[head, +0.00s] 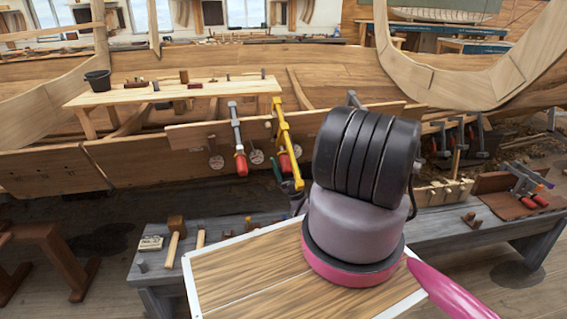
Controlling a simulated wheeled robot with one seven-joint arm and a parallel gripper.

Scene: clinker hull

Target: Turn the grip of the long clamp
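A long yellow clamp (283,125) hangs over the plank on the hull's side, its bar running down and slightly right. Its red grip (284,163) shows beside the lower bar. A shorter grey clamp (235,128) with a red grip (241,165) sits to its left on the same plank. My arm's large grey and black links fill the middle right and hide what lies behind them. A small dark part, seemingly of my gripper (296,203), shows just below the yellow clamp's lower end. Its fingers cannot be made out, nor whether it touches the clamp.
A grey bench (445,226) runs below the hull, with mallets (174,240) at left and another red-gripped clamp (527,190) at right. A plank table (180,92) with a black bucket (98,80) stands behind the plank. A brown sawhorse (55,245) is at far left.

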